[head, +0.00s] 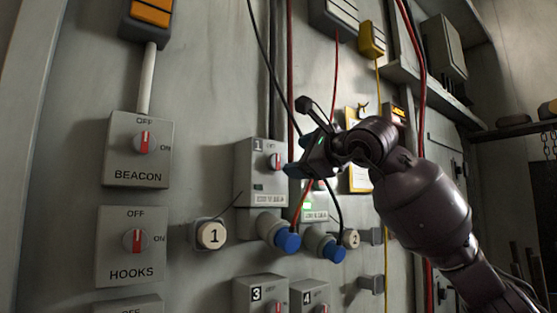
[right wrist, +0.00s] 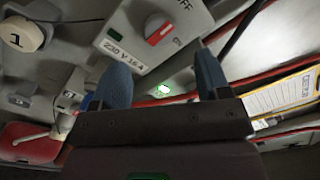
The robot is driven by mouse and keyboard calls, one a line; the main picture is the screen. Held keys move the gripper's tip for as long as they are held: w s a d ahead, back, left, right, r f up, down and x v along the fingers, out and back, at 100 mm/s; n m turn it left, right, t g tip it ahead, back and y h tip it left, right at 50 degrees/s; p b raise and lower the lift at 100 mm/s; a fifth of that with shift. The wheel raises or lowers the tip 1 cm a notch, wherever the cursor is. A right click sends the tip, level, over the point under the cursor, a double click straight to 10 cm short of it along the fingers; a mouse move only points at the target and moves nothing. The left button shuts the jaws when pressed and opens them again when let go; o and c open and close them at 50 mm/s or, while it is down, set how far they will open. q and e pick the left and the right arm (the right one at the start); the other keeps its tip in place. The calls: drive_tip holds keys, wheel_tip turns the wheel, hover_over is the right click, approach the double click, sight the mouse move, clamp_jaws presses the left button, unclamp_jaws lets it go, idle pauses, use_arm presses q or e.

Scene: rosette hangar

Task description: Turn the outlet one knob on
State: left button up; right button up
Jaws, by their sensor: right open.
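The outlet one box (head: 254,190) is grey and marked 1, fixed on the wall panel in the head view. Its knob (head: 275,161) is round with a red pointer; in the right wrist view the knob (right wrist: 160,29) shows with the pointer towards the OFF mark. My right gripper (head: 300,164) is just right of the knob, partly hiding the box beside it. In the right wrist view its blue fingers (right wrist: 160,70) are open, with nothing between them; the knob lies beyond the tips, apart from them. My left gripper is not in view.
BEACON (head: 138,170) and HOOKS (head: 131,268) switch boxes are on the left. Blue plugs (head: 287,241) sit below the outlets. Boxes marked 3 (head: 257,289) and 4 (head: 308,293) are lower. Red and black cables hang near my gripper. A yellow-framed notice (head: 359,178) is behind my wrist.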

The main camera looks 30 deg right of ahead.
sight(278, 162)
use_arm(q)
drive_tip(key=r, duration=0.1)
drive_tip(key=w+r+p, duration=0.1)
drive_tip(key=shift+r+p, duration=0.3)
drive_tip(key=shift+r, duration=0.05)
use_arm(e)
drive_tip(key=w, duration=0.7)
drive_tip(key=shift+w+a, duration=0.35)
drive_tip(key=shift+c, duration=0.3)
drive_tip(key=c, duration=0.9)
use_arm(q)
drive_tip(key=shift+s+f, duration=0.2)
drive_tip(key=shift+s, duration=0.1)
use_arm(e)
drive_tip(key=shift+o, duration=0.2)
